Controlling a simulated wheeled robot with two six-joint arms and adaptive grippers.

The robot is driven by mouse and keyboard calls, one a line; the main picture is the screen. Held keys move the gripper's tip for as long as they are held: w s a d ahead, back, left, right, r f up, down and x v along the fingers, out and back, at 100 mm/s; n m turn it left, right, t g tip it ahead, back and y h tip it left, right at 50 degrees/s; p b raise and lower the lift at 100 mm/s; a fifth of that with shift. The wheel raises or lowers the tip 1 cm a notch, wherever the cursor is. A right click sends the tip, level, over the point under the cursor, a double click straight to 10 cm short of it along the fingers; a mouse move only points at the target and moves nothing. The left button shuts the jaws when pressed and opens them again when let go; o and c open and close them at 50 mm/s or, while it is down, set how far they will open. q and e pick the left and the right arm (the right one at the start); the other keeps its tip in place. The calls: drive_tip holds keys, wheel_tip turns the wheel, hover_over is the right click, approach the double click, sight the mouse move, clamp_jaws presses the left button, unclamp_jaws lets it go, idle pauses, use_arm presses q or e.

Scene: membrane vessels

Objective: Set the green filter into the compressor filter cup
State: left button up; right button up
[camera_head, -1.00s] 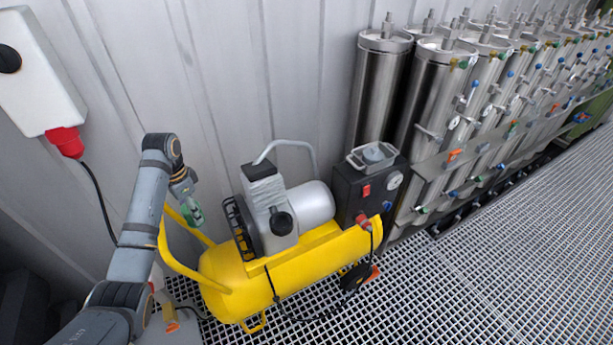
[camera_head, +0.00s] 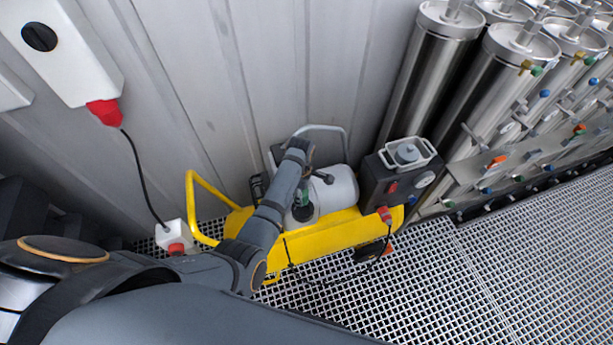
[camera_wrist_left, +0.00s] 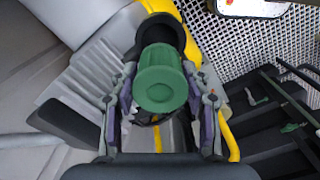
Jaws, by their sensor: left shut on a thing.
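The green filter (camera_wrist_left: 161,82) is a ribbed round piece held between the fingers of my left gripper (camera_wrist_left: 162,95) in the left wrist view. The black filter cup (camera_wrist_left: 163,27) of the compressor shows just behind and above the filter, open and round. The filter overlaps the cup's near rim in this view; I cannot tell whether they touch. In the head view a bit of green (camera_head: 304,194) shows at my left gripper, over the yellow compressor (camera_head: 340,236). My right gripper is not in view.
The compressor's dark control box (camera_head: 388,184) stands right of the motor. Tall steel vessels (camera_head: 425,70) stand at the right. A grey wall (camera_head: 260,60) rises close behind, with a white socket box (camera_head: 65,45) at upper left. Open grating (camera_head: 490,270) lies at front right.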

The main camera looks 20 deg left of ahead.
use_arm(q)
drive_tip(key=shift+d+n, duration=0.3)
drive_tip(key=shift+n, duration=0.1)
drive_tip(key=shift+s+f, duration=0.1)
drive_tip(key=shift+s, duration=0.05)
drive_tip(key=shift+f+b, duration=0.9)
drive_tip(key=shift+b, duration=0.2)
drive_tip(key=shift+f+b, duration=0.3)
drive_tip(key=shift+b, duration=0.05)
wheel_tip(320, 180, down, 2)
drive_tip(key=b, duration=0.3)
drive_tip(key=shift+f, duration=0.2)
drive_tip(key=shift+a+f+b, duration=0.1)
drive_tip(key=shift+f+b, duration=0.4)
drive_tip(key=shift+f, duration=0.9)
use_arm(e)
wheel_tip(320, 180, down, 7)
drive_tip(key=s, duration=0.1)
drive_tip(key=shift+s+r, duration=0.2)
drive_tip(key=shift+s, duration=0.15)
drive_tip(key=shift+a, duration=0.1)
use_arm(q)
drive_tip(key=o, duration=1.2)
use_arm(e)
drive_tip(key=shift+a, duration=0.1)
